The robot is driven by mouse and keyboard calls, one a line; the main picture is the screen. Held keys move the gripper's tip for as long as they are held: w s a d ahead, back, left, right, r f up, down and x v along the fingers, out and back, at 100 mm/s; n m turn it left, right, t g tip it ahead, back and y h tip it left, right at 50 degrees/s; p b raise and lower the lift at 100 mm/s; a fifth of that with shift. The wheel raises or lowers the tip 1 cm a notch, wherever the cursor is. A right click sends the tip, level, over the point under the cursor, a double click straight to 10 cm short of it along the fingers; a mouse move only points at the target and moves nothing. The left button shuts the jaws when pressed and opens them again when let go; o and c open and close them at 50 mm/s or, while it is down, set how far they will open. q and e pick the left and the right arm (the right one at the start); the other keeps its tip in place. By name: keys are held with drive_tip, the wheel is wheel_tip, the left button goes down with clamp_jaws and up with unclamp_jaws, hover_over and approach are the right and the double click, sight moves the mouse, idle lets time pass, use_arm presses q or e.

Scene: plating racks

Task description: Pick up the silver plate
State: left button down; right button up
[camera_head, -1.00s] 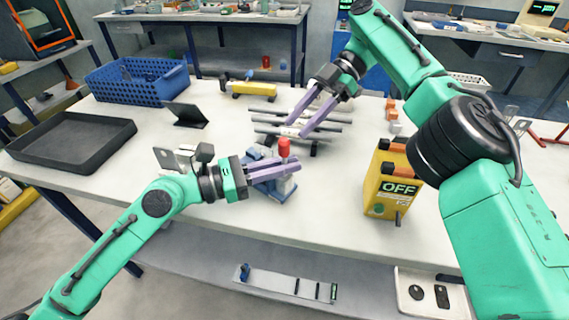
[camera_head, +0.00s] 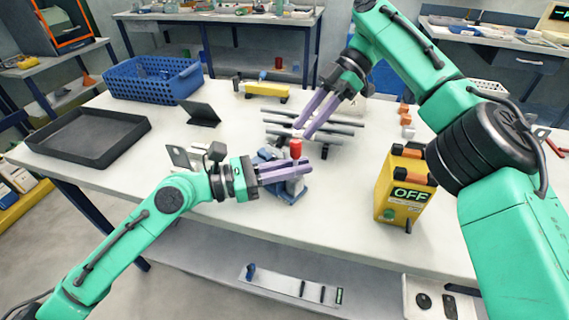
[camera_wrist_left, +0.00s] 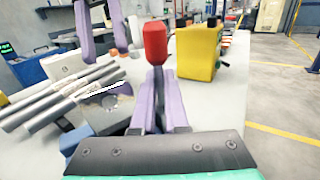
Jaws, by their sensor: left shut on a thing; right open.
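My left gripper (camera_head: 302,172) is shut on a red-topped handle (camera_head: 295,148) that stands up from a blue fixture (camera_head: 288,193). In the left wrist view the red handle (camera_wrist_left: 155,42) rises on a dark stalk from between the fingertips. A shiny silver plate with holes (camera_wrist_left: 112,98) lies beside the fingers there, to their left; I cannot tell whether it is fixed in the blue fixture. My right gripper (camera_head: 304,133) is open and empty, pointing down over grey bars (camera_head: 340,128) just behind the fixture. Its fingers also show at upper left in the wrist view (camera_wrist_left: 100,50).
A grey upright plate (camera_head: 181,157) stands behind my left arm. A black tray (camera_head: 75,153), blue basket (camera_head: 150,92) and dark stand (camera_head: 200,118) are at left. The front table strip is clear.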

sight(275, 147)
drive_tip(key=s+a+r+m+t+h, duration=0.1)
drive_tip(key=s+r+m+t, duration=0.1)
drive_tip(key=m, duration=0.2)
drive_tip(key=s+a+r+m+t+h, duration=0.1)
drive_tip(key=s+r+m+t+h, duration=0.1)
drive_tip(key=m+t, duration=0.1)
drive_tip(key=s+a+r+m+t+h, duration=0.1)
drive_tip(key=s+r+m+t, duration=0.1)
drive_tip(key=m, duration=0.3)
drive_tip(key=shift+s+a+r+h, duration=0.2)
drive_tip(key=shift+s+r+h, duration=0.2)
drive_tip(key=shift+s+r, duration=0.2)
drive_tip(key=x, duration=1.2)
drive_tip(key=shift+w+a+r, duration=0.15)
drive_tip(key=shift+w, duration=0.15)
clamp_jaws()
drive_tip(key=shift+t, duration=0.3)
